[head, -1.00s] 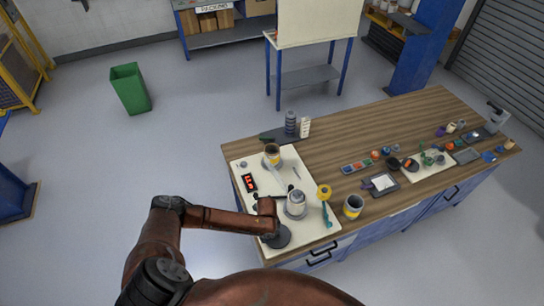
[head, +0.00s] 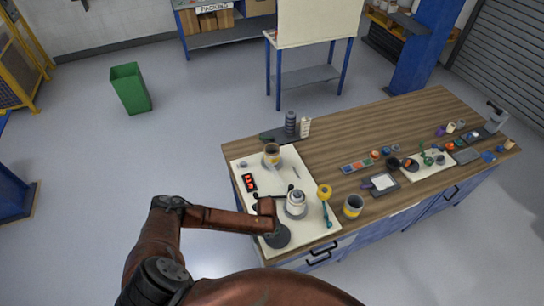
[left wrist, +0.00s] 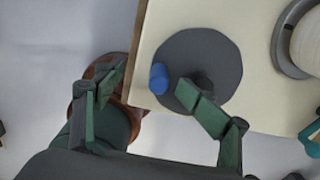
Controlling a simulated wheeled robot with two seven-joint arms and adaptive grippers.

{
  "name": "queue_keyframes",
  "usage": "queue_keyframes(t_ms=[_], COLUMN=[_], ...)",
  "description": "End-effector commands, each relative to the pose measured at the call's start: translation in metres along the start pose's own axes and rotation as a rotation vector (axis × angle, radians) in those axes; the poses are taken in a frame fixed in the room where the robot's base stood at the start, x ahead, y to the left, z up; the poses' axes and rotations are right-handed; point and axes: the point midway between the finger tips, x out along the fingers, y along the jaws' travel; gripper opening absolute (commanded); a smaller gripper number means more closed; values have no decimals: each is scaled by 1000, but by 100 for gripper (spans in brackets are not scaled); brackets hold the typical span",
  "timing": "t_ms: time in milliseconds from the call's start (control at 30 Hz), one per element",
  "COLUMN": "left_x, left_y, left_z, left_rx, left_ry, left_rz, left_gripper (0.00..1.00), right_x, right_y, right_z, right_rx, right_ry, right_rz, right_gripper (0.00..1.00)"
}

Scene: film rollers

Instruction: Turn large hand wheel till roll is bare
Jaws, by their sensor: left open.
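The large hand wheel, a dark grey disc (head: 279,238), lies at the near left corner of the cream board. The left wrist view shows its face (left wrist: 213,55) with a blue knob (left wrist: 158,79) near the rim. My left gripper (left wrist: 150,86) is open, its green fingers spread on either side of the knob; I cannot tell whether either touches it. In the head view my left gripper (head: 268,232) is over the wheel, its fingers mostly hidden. A pale roll (head: 296,200) stands on a grey base behind the wheel, and partly shows in the left wrist view (left wrist: 308,42). My right gripper is not in view.
On the cream board (head: 310,232) are a red-lit display (head: 249,183), a tan-and-grey cup (head: 272,155) and a yellow-topped teal tool (head: 325,202).

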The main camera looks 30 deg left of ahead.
Motion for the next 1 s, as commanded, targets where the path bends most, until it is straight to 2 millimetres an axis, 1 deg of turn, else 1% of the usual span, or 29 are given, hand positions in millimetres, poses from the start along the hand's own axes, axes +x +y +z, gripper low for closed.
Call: queue_keyframes(t_ms=[67,367,667,1000], left_x=[-3,-27,-48,-68], left_y=[0,0,0,0], left_z=[0,0,0,0], left_rx=[0,0,0,0], left_ry=[0,0,0,0], left_rz=[-1,0,1,1], left_gripper=[65,65,65,65], right_x=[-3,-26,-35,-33], right_y=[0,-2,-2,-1], right_z=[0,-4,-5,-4], right_rx=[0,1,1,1], right_ry=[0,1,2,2], right_rz=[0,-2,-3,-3], right_gripper=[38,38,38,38])
